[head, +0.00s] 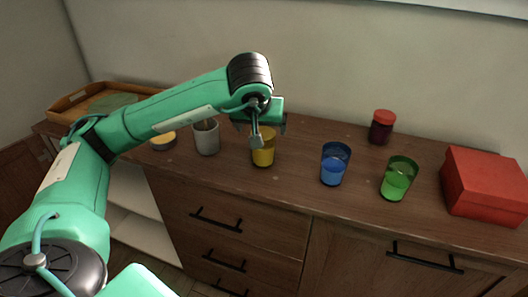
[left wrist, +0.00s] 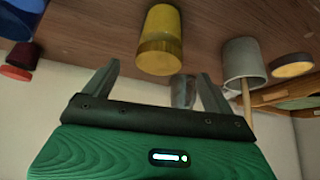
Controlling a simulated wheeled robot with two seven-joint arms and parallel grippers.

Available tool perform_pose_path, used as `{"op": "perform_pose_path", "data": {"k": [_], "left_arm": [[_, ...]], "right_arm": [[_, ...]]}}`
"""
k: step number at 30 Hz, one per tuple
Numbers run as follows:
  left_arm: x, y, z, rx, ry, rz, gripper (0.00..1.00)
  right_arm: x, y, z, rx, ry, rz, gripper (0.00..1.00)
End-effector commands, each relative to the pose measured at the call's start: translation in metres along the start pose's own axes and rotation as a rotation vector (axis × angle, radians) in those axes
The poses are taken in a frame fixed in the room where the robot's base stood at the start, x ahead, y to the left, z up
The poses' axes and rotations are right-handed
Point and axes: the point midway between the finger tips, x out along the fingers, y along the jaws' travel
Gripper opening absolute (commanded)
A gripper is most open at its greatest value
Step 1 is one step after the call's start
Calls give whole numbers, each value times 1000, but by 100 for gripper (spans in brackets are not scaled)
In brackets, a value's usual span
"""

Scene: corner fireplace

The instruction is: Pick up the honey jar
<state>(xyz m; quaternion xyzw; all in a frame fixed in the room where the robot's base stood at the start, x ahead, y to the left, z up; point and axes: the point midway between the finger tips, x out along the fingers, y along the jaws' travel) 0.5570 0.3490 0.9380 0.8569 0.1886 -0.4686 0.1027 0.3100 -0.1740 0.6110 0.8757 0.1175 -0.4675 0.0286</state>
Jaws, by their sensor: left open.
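I cannot surely make out a honey jar. My left gripper (head: 269,132) is open and empty, above and behind the yellow cup (head: 263,149) on the wooden cabinet top. In the left wrist view, which looks upside down, the yellow cup (left wrist: 160,42) shows beyond the fingers (left wrist: 157,80). A small greyish object (left wrist: 183,92) shows between the fingers, partly hidden; I cannot tell what it is. In the head view the gripper covers that spot. A dark red jar with a red lid (head: 381,128) stands at the back right. My right gripper is not in view.
A grey cup with a wooden stick (head: 206,138) and a low yellow-topped tin (head: 163,141) stand left. Blue (head: 335,164) and green (head: 398,179) cups and a red box (head: 484,184) stand right. A wooden tray (head: 68,104) lies far left. A wall closes the back.

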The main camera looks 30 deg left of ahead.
Motion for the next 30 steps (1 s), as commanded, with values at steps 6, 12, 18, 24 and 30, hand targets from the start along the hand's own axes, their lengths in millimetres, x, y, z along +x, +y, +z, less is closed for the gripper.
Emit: {"op": "perform_pose_path", "data": {"k": [6,12,18,24,30], "left_arm": [[14,0,0,1,0,0,88],[38,1,2,0,-3,-1,88],[63,2,2,1,-1,1,88],[64,2,1,1,0,1,88],[64,2,1,1,0,1,51]], "right_arm": [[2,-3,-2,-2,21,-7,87],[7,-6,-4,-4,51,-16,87],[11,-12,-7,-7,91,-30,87],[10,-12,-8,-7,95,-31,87],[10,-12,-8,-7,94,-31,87]]}}
